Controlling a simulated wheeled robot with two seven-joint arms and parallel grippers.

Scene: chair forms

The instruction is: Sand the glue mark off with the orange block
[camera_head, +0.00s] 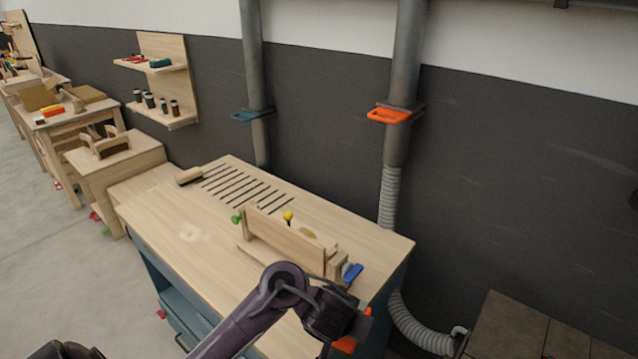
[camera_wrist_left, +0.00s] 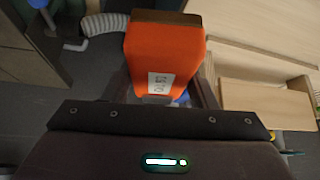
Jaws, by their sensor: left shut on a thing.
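My left gripper (camera_head: 350,328) is over the near right end of the workbench (camera_head: 165,215). It is shut on the orange block (camera_head: 346,345), which is mostly hidden by my wrist in the head view. In the left wrist view the block (camera_wrist_left: 163,55) sits between the two fingers, with a white label facing me and a brown strip along its far edge. A pale, irregular patch (camera_head: 190,233) lies on the left of the benchtop and looks like a glue mark. My right gripper is not in view.
An upright board with a clamp and blue handle (camera_head: 352,272) stands on the bench, beside my gripper. Dark slots (camera_head: 240,187) and a brush (camera_head: 188,175) lie behind the patch. A grey hose (camera_head: 415,330) runs down at the right. The bench's left part is largely clear.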

